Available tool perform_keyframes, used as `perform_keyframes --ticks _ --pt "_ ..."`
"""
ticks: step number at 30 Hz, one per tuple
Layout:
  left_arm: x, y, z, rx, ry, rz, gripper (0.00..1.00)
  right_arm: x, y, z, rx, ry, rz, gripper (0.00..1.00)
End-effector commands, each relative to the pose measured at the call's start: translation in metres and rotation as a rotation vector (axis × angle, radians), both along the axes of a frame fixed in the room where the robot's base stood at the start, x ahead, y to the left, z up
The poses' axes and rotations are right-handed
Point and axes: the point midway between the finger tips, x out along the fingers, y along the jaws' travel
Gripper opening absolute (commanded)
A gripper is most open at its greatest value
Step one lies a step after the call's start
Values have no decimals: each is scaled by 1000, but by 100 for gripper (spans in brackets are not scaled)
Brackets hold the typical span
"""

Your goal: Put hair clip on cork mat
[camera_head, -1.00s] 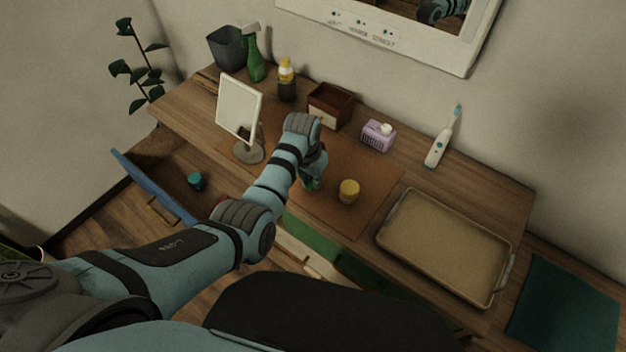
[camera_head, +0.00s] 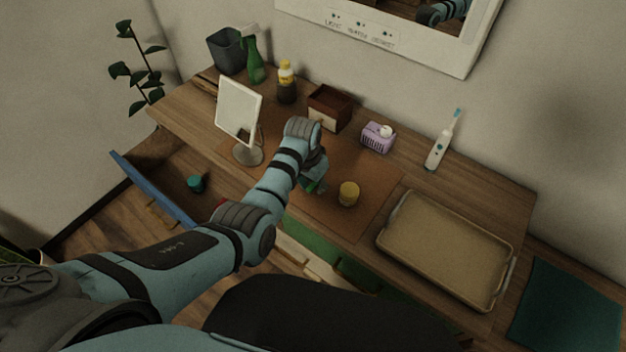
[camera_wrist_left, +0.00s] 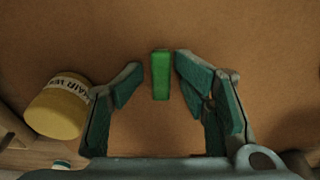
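The hair clip is a small green bar (camera_wrist_left: 160,75) in the left wrist view. It appears to lie on the brown mat, which I take as the cork mat (camera_head: 358,163), at the middle of the desk. My left gripper (camera_wrist_left: 156,72) is low over the mat with its fingers on either side of the clip. Narrow gaps show between the clip and both fingertips, so it looks open. In the head view my left gripper (camera_head: 312,186) partly hides the clip. My right gripper is not in view.
A yellow hair wax jar (camera_head: 348,193) stands on the mat just right of the gripper. A table mirror (camera_head: 238,110) stands to the left. A wooden box (camera_head: 329,107), purple basket (camera_head: 377,137) and toothbrush (camera_head: 438,148) stand behind. A tan tray (camera_head: 392,220) lies right.

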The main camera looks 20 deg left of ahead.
Motion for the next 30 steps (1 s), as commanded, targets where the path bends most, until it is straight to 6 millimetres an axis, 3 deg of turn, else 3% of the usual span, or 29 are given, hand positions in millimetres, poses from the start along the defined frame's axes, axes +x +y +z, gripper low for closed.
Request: perform_keyframes --ticks 2,5,12,18,30 --pt "-5 2 -1 4 16 1 34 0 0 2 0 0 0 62" --pt "-5 1 14 3 13 1 34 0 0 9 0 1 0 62" --pt "-11 4 84 2 2 1 34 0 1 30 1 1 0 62" --pt "-16 7 123 2 2 0 34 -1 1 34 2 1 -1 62" --pt "-18 7 130 1 4 0 34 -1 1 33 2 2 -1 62"
